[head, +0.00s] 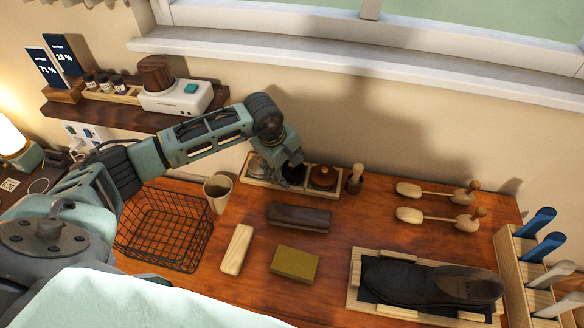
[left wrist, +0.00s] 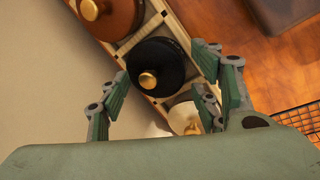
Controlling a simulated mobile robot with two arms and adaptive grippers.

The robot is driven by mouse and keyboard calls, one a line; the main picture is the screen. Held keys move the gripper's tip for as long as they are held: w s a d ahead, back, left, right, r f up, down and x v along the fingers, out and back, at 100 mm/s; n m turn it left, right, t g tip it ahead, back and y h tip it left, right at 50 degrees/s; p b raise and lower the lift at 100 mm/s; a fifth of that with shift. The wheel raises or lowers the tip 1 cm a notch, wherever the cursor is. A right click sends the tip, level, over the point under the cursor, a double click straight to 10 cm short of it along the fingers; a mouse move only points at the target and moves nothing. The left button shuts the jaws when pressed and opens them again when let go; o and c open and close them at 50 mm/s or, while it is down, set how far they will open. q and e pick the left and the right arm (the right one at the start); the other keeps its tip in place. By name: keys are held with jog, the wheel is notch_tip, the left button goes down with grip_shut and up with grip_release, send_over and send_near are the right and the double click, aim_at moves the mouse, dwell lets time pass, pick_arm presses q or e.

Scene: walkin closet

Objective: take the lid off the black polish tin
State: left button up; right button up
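The black polish tin (left wrist: 160,62) is a round black pot with a gold knob on its lid, set in the wooden tray between the other two tins. My left gripper (left wrist: 163,92) is open, its fingers apart on either side of the view, and the black tin shows between and beyond them. I see no contact with the knob. In the head view my left gripper (head: 286,176) hangs over the tray and hides part of the black tin (head: 294,170). My right gripper is in neither view.
The brown tin (head: 324,177) and the pale tin (left wrist: 185,116) flank the black one in the tray (head: 250,184). A dark brush (head: 299,217) lies in front. A wire basket (head: 165,228) is farther left.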

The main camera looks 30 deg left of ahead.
aim_at(288, 172)
pick_arm(q)
jog(key=c, duration=0.8)
jog(key=shift+r, duration=0.1)
jog(key=shift+w+r+b, duration=0.1)
jog(key=shift+r+b, duration=0.25)
jog(key=shift+r, duration=0.05)
notch_tip(288, 172, up, 2)
jog(key=shift+r+b, duration=0.2)
jog(key=shift+b, duration=0.55)
jog(key=s+d+r+b, duration=0.1)
jog(key=d+r+b, duration=0.3)
jog(key=d+r, duration=0.6)
jog(key=s+m+g, duration=0.1)
jog(key=s+m, duration=0.3)
jog(key=m, duration=0.1)
jog(key=s+a+r+m+g+h, duration=0.1)
jog(key=s+m, duration=0.3)
jog(key=s, duration=0.1)
jog(key=s+m+g+h, duration=0.1)
jog(key=s+m, duration=0.3)
jog(key=m, duration=0.1)
jog(key=shift+s+a+r+m, duration=0.15)
jog(key=shift+s+m, duration=0.15)
